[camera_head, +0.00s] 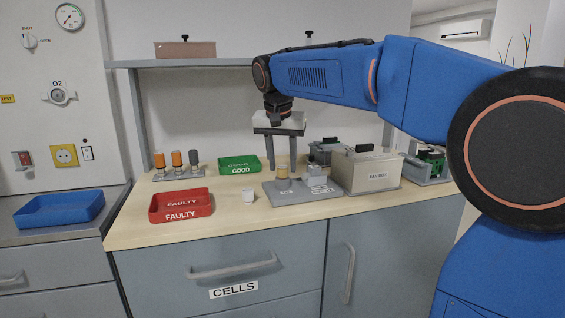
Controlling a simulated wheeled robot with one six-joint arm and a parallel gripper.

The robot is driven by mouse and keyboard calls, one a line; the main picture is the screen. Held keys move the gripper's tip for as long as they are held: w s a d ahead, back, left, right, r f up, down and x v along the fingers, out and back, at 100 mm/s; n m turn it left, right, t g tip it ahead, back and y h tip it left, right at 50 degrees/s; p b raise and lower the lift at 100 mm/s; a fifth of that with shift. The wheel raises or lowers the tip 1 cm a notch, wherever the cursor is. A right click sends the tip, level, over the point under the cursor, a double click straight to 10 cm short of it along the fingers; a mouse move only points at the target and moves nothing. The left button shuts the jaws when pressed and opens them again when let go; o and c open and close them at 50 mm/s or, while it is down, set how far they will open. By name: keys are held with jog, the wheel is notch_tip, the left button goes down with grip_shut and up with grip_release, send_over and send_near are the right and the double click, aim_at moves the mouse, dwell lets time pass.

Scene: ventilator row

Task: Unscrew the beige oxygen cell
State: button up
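The beige oxygen cell (282,168) stands upright on the grey board (277,190) on the bench. My gripper (282,167) points straight down over it. Its two fingers are apart, one to the left and one to the right of the cell. A narrow gap seems to show on each side, so the gripper looks open around the cell. The foot of the cell and any thread are too small to make out.
A red FAULTY tray (181,214), a green GOOD tray (239,171) and a small white cup (248,195) are left of the board. A rack (178,174) holds two orange cells and a grey one. The FAN BOX (367,175) stands close on the right. A shelf (225,62) runs behind.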

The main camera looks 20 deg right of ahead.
dwell(0.3)
jog(key=m+g+h, duration=0.1)
jog(key=m, duration=0.4)
jog(key=shift+m, duration=0.3)
jog(key=m+g, duration=0.1)
jog(key=m, duration=0.2)
jog(key=shift+h, duration=0.3)
jog(key=c, duration=0.8)
jog(key=n+t, duration=0.1)
jog(key=n, duration=0.2)
jog(key=shift+c, duration=0.2)
jog(key=shift+n+y, duration=0.4)
jog(key=shift+n, duration=0.9)
